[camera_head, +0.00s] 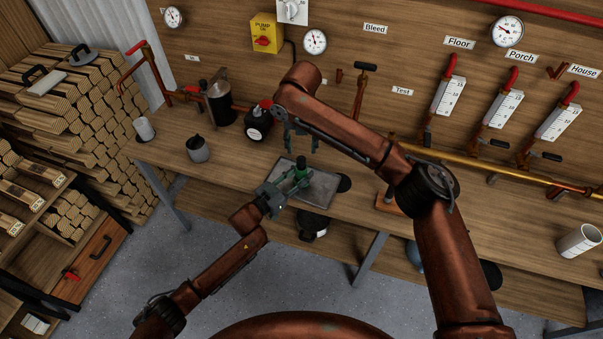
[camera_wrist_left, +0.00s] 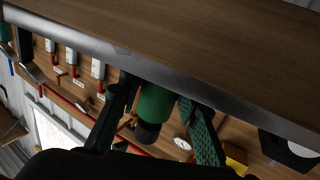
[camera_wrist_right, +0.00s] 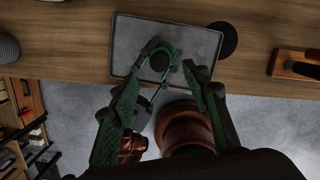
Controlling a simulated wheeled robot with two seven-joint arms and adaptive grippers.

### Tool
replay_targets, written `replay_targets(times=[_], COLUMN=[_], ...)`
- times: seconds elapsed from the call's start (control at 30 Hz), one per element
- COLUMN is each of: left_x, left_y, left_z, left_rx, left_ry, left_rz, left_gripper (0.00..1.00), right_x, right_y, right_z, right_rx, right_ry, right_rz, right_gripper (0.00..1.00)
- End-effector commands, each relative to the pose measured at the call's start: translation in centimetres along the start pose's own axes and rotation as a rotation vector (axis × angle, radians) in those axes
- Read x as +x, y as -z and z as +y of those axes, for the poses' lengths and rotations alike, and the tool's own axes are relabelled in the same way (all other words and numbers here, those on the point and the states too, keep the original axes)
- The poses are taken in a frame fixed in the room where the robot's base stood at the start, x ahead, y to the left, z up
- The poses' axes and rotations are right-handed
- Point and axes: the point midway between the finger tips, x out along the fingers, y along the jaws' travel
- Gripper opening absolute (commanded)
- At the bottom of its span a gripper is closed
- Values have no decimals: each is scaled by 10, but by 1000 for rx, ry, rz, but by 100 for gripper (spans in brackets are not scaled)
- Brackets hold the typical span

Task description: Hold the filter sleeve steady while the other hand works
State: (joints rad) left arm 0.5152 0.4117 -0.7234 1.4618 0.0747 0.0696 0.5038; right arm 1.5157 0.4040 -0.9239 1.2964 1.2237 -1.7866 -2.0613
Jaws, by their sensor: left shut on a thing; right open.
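The filter sleeve (camera_head: 302,174) is a green upright cylinder with a dark top, over the grey metal tray (camera_head: 322,192) near the bench's front edge. My left gripper (camera_head: 285,190) is shut on it from the front. In the left wrist view the green sleeve (camera_wrist_left: 156,103) sits between the fingers, its dark end showing. My right gripper (camera_head: 301,140) is open and empty, above the sleeve. In the right wrist view its fingers (camera_wrist_right: 163,76) point toward the sleeve, seen as a green ring around a dark centre (camera_wrist_right: 160,61). I cannot tell whether the sleeve touches the tray.
A black flask with a red cap (camera_head: 257,124) and a grey cup (camera_head: 197,149) stand left of the tray. A dark round disc (camera_head: 344,184) is at the tray's right. Copper pipes and gauges (camera_head: 447,96) line the back wall.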

Motion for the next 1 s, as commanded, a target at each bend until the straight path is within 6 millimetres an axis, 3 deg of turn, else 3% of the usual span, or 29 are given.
replay_targets(times=[0.5,0.7,1.0], left_x=[0,0,0], left_y=[0,0,0], left_z=[0,0,0], left_rx=[0,0,0], left_ry=[0,0,0], left_rz=[-1,-1,-1], left_gripper=[5,5,5], right_x=[69,81,83], right_y=[0,0,0], right_z=[0,0,0], right_rx=[0,1,0], right_ry=[0,-1,-1], right_rz=[-1,-2,-2], right_gripper=[43,43,43])
